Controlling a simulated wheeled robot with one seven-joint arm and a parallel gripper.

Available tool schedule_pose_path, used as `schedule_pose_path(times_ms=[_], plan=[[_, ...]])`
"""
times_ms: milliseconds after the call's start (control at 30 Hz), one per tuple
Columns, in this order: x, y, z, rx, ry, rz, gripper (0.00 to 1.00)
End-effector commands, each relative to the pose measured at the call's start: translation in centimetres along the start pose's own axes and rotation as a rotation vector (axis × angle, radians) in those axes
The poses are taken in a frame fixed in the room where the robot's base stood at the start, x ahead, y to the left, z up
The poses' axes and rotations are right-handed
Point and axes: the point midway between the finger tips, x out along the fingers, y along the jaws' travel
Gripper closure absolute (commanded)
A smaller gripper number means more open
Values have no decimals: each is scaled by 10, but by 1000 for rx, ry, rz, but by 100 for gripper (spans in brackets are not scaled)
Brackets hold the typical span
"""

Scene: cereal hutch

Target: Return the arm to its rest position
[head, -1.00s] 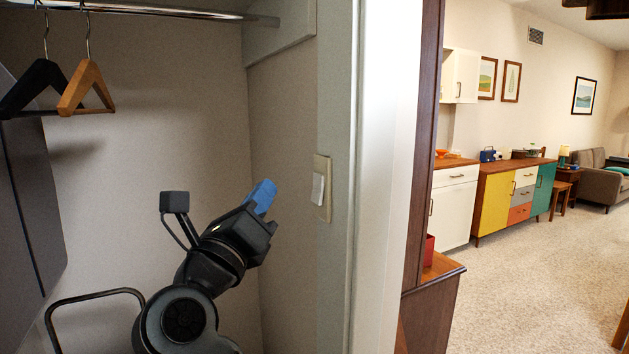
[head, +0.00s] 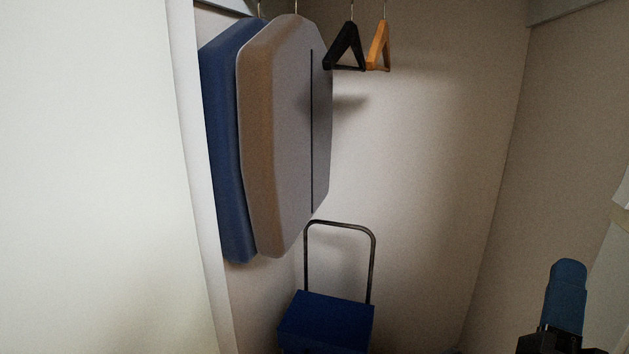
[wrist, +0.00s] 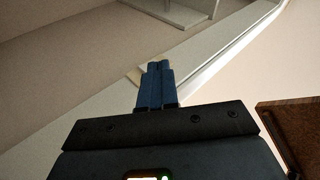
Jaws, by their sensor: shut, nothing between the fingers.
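My gripper (head: 567,283) shows at the lower right of the head view, with its blue fingers pointing up. In the wrist view the two blue fingers (wrist: 158,82) lie side by side and touch, with nothing between them. The gripper is shut and empty. In the head view it is in front of the closet's right wall. Most of my arm is outside the head view.
A blue garment (head: 228,130) and a grey-beige one (head: 275,140) hang at the left. Black (head: 345,50) and wooden (head: 378,48) hangers are empty. A blue box (head: 327,322) stands below by a dark tubular handle (head: 340,226). A white panel (head: 85,180) fills the left.

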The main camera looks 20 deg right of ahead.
Motion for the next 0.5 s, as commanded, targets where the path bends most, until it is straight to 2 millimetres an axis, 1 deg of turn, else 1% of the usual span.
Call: schedule_pose_path(times_ms=[33, 267, 367, 500], plan=[[-17, 0, -3, -71, -66, 5, 100], [-86, -3, -8, -375, -373, 7, 100], [-118, -4, -13, -501, -515, 11, 100], [-164, -4, -24, -676, -721, 19, 100]])
